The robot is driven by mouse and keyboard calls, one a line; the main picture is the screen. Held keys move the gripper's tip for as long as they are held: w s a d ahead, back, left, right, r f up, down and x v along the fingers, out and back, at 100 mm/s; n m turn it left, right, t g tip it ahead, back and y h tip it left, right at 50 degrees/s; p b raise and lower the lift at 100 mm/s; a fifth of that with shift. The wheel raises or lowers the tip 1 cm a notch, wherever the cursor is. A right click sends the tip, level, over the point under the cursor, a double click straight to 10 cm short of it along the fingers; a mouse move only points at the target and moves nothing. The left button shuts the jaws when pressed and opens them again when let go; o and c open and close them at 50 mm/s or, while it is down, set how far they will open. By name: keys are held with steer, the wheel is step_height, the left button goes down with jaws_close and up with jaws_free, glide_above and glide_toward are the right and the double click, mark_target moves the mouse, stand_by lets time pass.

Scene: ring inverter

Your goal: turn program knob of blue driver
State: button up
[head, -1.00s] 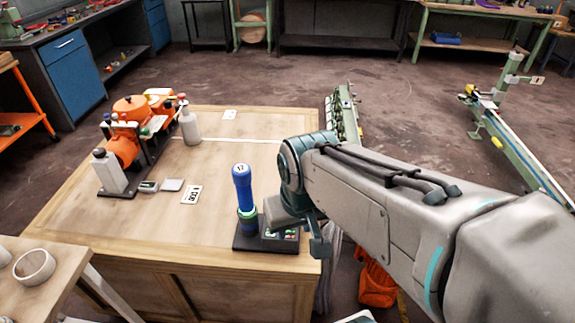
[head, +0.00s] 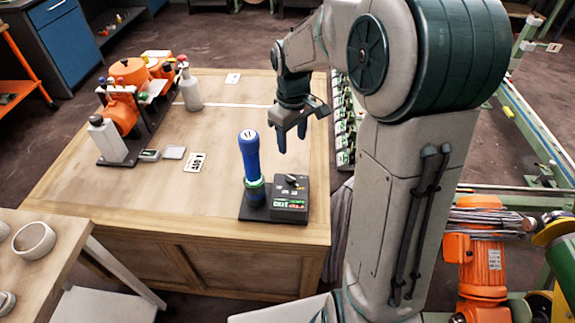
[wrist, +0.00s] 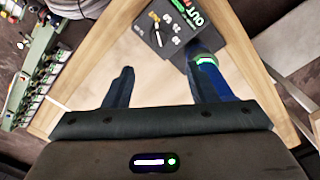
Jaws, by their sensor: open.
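The blue driver (head: 249,160) stands upright on a black base near the table's front right corner, with a green ring low on its body. Beside it on the same base is a dark control box (head: 291,204) with a small knob (head: 291,179) on its top. In the wrist view the box (wrist: 168,30) shows white markings and a pale knob (wrist: 154,17), and the blue driver (wrist: 212,78) is partly behind a finger. My gripper (head: 291,141) is open and empty, fingers down, above the table behind the box and apart from it.
The wooden table (head: 130,205) bears an orange machine (head: 122,110), a grey bottle (head: 190,90) and a number card (head: 195,162). A green rack with several modules (head: 344,130) stands beyond the table's right edge. The table's middle is clear.

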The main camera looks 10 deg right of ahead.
mark_target(291, 177)
steer(key=f, duration=1.4)
steer(key=shift+w+f+b, duration=0.2)
steer(key=shift+w+b, duration=0.15)
steer(key=shift+b, duration=0.05)
steer(key=c, duration=1)
